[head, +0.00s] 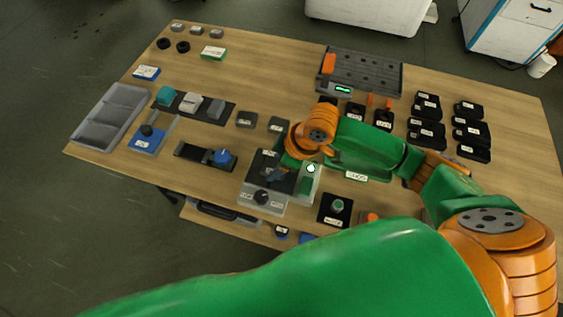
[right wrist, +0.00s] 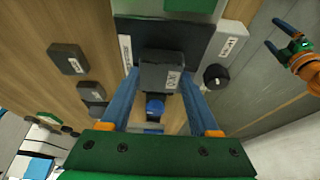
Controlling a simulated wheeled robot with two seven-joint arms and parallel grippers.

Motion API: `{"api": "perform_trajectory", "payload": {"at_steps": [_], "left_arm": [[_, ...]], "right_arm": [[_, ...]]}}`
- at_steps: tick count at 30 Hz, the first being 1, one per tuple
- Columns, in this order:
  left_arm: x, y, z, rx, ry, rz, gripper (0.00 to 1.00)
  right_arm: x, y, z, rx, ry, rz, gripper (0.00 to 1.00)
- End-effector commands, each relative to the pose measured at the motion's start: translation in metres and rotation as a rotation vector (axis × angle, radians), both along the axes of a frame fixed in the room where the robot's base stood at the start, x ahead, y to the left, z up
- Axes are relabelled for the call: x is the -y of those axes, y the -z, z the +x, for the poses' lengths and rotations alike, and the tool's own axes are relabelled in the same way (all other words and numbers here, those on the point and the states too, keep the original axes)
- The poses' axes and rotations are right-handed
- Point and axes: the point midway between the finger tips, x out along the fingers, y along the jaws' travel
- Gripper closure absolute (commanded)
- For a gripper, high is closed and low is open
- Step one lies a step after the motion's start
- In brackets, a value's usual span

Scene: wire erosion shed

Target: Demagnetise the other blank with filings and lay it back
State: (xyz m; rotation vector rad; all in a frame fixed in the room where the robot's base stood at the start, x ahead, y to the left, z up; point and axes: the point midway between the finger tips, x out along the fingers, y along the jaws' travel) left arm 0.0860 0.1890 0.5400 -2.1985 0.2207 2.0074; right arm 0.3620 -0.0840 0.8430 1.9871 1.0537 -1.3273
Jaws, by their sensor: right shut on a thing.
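My right gripper (head: 275,174) is shut on a dark grey labelled blank (right wrist: 160,77), with one blue finger on each side of it. It holds the blank over the black plate (right wrist: 127,32) of a light grey unit (head: 262,203) with a black knob (head: 262,197). I cannot tell whether the blank touches the plate, and I cannot make out filings on it. Two similar dark grey blocks (head: 246,119) (head: 277,124) lie on the table behind the unit. My left gripper (right wrist: 282,38) shows only in the right wrist view, open and empty, off to the side.
A grey compartment tray (head: 107,115) stands at the left. A black rail with a blue knob (head: 222,157) is left of the unit. A dark perforated plate (head: 365,70) and several black blocks (head: 427,105) are at the back right. Bare wood lies at centre back.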

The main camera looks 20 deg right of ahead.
Motion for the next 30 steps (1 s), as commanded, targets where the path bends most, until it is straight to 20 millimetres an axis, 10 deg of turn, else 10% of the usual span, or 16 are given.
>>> {"api": "perform_trajectory", "payload": {"at_steps": [30], "left_arm": [[0.0,0.0,0.0,0.0,0.0,0.0,0.08]], "right_arm": [[-0.024,0.0,0.017,0.001,0.0,0.002,1.0]]}}
